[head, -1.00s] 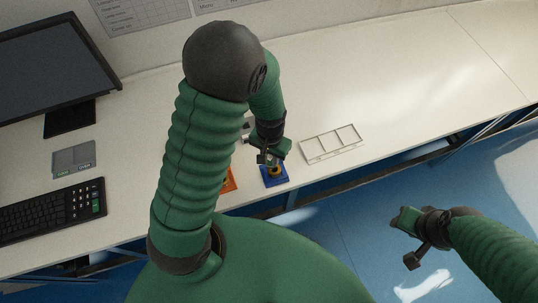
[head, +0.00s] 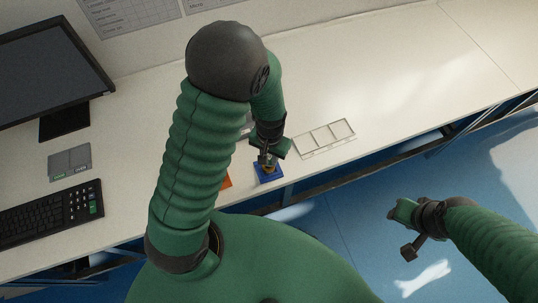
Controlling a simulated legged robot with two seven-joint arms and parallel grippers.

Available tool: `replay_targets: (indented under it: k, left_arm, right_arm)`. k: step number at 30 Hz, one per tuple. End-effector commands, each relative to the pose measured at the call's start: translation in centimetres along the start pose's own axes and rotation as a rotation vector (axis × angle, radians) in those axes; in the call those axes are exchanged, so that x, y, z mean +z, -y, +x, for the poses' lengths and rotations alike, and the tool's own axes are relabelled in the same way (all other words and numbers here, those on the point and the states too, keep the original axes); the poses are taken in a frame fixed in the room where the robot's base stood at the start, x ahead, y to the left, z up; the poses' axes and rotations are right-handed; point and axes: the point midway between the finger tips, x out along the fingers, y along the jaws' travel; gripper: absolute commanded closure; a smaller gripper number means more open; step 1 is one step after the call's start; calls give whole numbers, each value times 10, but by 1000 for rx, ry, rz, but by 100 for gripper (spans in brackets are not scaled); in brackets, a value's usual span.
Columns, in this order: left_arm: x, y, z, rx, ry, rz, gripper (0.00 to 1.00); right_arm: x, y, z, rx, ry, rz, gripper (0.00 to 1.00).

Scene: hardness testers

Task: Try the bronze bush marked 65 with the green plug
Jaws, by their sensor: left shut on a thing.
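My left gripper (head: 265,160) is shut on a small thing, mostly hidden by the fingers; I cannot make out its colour. It is right over a blue block (head: 269,177) near the table's front edge. A small bronze-coloured part (head: 268,169) shows on the block just under the fingertips; no marking is readable. I cannot tell whether the held thing touches or enters it. An orange block (head: 226,183) is partly hidden behind my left arm. My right gripper (head: 402,211) hangs over the blue floor, away from the table; its jaws are unclear. No green plug can be made out.
A pale tray with three compartments (head: 325,138) lies right of the blue block. A keyboard (head: 50,212), a grey box (head: 70,162) and a monitor (head: 45,72) are on the left. The table (head: 420,70) is clear toward the right.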

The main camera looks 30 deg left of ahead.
Motion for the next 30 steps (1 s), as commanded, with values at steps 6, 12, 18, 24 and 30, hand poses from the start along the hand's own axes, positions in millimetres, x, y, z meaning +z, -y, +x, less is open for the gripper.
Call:
replay_targets:
  k: [6,12,18,24,30]
  left_arm:
    - [-1,3,0,0,-1,0,100]
    - [0,3,0,0,-1,0,100]
    - [0,3,2,0,-1,0,100]
    - [0,2,4,1,-1,0,100]
    - [0,2,6,1,-1,0,100]
  right_arm:
    - [-1,0,-3,0,0,0,64]
    - [-1,0,-2,0,0,0,64]
    - [0,0,-1,0,0,0,64]
    - [0,0,1,0,0,0,64]
    - [0,0,2,0,0,0,64]
